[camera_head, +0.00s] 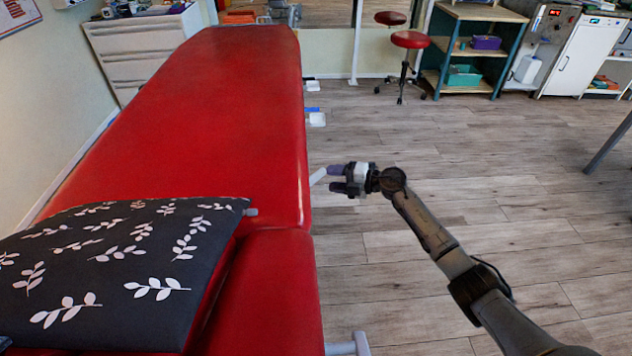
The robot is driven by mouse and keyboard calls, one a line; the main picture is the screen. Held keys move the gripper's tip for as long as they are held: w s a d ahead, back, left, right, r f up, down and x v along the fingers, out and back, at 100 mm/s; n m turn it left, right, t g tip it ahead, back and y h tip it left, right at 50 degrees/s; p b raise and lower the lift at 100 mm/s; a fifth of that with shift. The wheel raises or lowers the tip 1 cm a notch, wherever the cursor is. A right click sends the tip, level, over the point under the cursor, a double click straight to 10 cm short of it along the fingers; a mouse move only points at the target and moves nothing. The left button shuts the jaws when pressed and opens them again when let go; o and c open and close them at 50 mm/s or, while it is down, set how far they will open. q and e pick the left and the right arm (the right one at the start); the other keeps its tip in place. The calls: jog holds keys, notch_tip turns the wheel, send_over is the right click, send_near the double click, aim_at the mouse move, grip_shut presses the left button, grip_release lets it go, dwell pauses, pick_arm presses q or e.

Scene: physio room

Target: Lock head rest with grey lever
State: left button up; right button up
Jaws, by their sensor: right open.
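The red treatment table (215,110) runs from the front away to the back wall. A seam divides its long section from the near red section (270,290); I cannot tell for certain which is the head rest. A light grey lever (318,175) sticks out from the table's right side. My right gripper (333,178) is open beside that side, its dark fingers pointing left at the lever's outer end. Whether the lever lies between the fingers or touches them is too small to tell. My left gripper is not in view.
A black pillow with white leaves (120,265) lies at the near left; a small grey knob (251,212) shows by its corner. A red stool (409,40) and a shelf (472,45) stand at the back. The wooden floor to the right is clear.

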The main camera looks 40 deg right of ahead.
aim_at(321, 176)
jog(key=shift+b+x, duration=1.1)
jog(key=shift+x, duration=1.9)
jog(key=shift+d, duration=0.1)
jog(key=shift+c, duration=0.4)
grip_shut()
jog(key=shift+r, duration=0.1)
